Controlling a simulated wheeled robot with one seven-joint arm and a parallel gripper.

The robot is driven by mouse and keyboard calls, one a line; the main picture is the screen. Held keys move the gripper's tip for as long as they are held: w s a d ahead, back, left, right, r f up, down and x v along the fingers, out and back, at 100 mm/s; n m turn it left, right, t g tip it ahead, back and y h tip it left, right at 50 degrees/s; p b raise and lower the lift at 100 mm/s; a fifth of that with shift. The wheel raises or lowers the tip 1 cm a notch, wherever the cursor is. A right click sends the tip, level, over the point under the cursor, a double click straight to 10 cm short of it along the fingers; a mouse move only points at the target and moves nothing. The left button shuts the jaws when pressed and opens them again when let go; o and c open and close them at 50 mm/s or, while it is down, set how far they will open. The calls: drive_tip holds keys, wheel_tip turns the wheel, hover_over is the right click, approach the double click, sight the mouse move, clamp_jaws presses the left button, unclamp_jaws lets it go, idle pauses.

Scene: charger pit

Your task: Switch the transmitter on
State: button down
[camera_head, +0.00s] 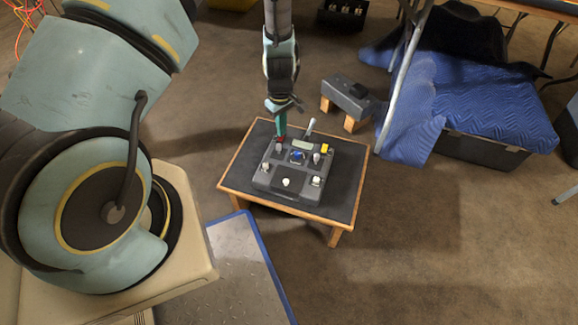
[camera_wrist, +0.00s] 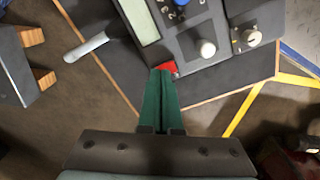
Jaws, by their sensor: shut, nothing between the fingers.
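The transmitter (camera_head: 268,181) is a dark grey box lying on a small low table (camera_head: 346,203). Its top bears several pale knobs, a blue knob (camera_head: 297,155), a yellow part (camera_head: 325,148), a pale display (camera_head: 301,144) and a whitish stub antenna (camera_head: 310,126). In the wrist view the transmitter (camera_wrist: 187,42) fills the upper middle. A red part (camera_wrist: 170,67) sits at its edge beside the display, partly hidden by my fingertips. My gripper (camera_wrist: 162,74) is shut, its green fingers together and empty. In the head view my gripper (camera_head: 280,136) points down at that corner. I cannot tell whether it touches the red part.
A grey block on wooden feet (camera_head: 347,97) stands behind the table, to the right. A blue quilted cover (camera_head: 470,105) drapes over a dark case farther right. A blue-edged metal plate (camera_head: 243,270) lies in front. Carpet to the right of the table is clear.

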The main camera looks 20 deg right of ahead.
wheel_tip(320, 180, up, 7)
drive_tip(key=p, duration=0.6)
idle(0.3)
idle(0.4)
